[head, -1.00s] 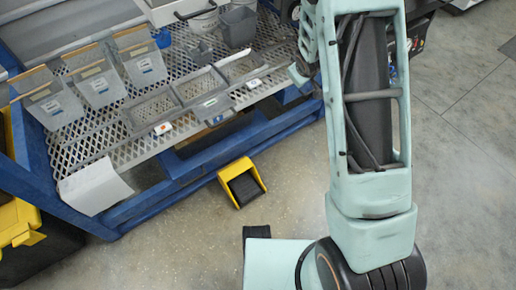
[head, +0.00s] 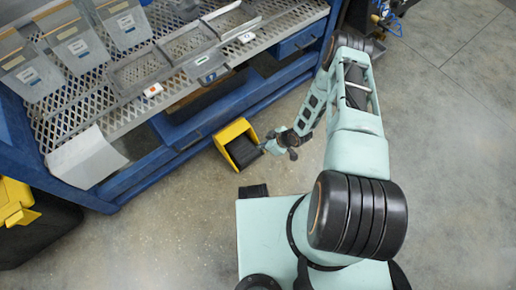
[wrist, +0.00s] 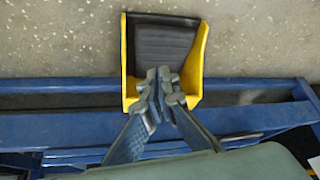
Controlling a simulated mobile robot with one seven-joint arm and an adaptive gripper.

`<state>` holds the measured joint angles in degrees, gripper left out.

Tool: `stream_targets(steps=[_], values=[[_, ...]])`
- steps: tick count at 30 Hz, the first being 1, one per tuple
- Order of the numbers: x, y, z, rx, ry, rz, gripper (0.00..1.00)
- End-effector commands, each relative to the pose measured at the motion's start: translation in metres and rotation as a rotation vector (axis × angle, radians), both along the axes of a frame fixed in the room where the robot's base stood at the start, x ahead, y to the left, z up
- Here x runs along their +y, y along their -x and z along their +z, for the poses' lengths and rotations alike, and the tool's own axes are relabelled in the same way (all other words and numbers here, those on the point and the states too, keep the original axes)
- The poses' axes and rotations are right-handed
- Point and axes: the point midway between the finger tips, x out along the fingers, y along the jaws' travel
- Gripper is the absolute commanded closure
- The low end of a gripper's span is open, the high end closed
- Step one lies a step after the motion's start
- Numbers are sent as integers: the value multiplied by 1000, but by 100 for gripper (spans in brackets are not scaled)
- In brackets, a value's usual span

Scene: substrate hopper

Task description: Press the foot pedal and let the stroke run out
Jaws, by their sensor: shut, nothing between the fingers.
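The foot pedal is a black ribbed plate (head: 243,151) in a yellow housing (head: 222,143) on the floor, in front of the blue bench frame. In the wrist view the black plate (wrist: 160,44) lies between the yellow side walls (wrist: 200,62). My gripper (head: 268,147) is at the right side of the pedal in the head view. In the wrist view my gripper (wrist: 159,76) is shut and empty, with its fingertips over the near edge of the black plate. I cannot tell whether the fingertips touch the plate or whether it is pressed down.
The blue bench frame (head: 165,156) runs behind the pedal, with a mesh shelf (head: 70,113) holding grey bins (head: 140,70) above. A white sheet (head: 87,158) hangs at its left. A yellow and black case (head: 20,205) stands at the lower left. Open floor (head: 150,235) lies in front.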

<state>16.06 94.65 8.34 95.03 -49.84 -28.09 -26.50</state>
Motion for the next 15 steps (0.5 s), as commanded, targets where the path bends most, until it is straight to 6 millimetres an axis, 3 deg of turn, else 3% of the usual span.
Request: stream_targets(steps=[5, 15], values=[[7, 4, -12, -2, -18, 0, 100], [26, -8, -52, 0, -17, 1, 100]])
